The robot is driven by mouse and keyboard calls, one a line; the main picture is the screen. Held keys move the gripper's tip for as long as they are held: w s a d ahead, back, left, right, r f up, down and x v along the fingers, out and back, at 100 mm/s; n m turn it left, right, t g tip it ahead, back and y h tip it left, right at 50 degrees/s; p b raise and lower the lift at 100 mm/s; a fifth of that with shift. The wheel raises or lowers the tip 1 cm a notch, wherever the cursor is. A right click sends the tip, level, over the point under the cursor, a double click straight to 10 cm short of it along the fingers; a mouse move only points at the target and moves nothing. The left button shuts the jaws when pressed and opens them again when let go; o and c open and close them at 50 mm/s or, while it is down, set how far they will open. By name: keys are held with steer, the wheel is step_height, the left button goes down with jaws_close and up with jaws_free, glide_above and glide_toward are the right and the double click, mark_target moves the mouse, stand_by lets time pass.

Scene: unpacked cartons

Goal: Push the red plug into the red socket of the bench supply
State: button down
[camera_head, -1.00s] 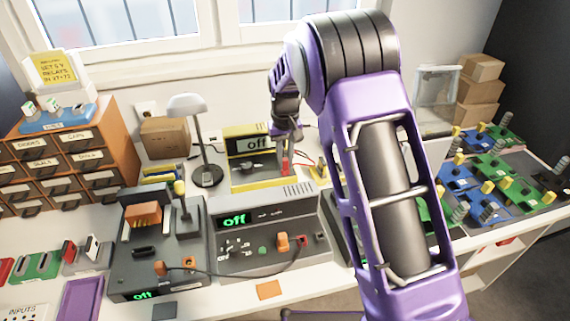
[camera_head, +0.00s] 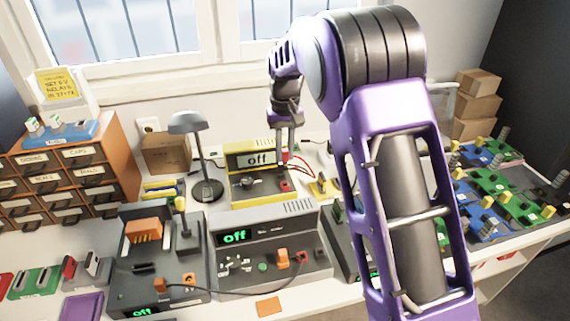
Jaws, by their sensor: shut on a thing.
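The bench supply (camera_head: 237,189) is the yellow-framed unit at the back of the bench, its display reading "off". Its red socket (camera_head: 285,186) is on the right of its front. My gripper (camera_head: 286,148) points down over the supply's right side, fingers close together on the red plug (camera_head: 284,158). The plug is small and partly hidden by the fingers. It appears above the socket, but I cannot tell the exact gap. A red lead (camera_head: 303,163) loops to the right of the fingers.
A grey unit (camera_head: 225,262) with an orange plug stands in front of the supply. A grey lamp (camera_head: 188,123) stands to its left, beside a cardboard box (camera_head: 166,155). Drawers (camera_head: 95,165) are farther left. My arm hides much of the bench at right.

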steer(key=shift+r, duration=0.75)
steer(key=s+d+f, duration=0.2)
steer(key=s+f, duration=0.2)
steer(key=s, duration=0.6)
steer(key=s+d+f, duration=0.3)
steer(key=s+f, duration=0.2)
steer(key=s, duration=0.4)
steer(key=shift+s+f+b, duration=0.15)
steer(key=shift+f+b, duration=2.4)
steer(key=shift+b, duration=0.15)
steer(key=shift+f+b, duration=0.3)
steer(key=shift+f, duration=0.4)
steer(key=c, duration=0.7)
jaws_free()
steer(key=shift+r, duration=0.1)
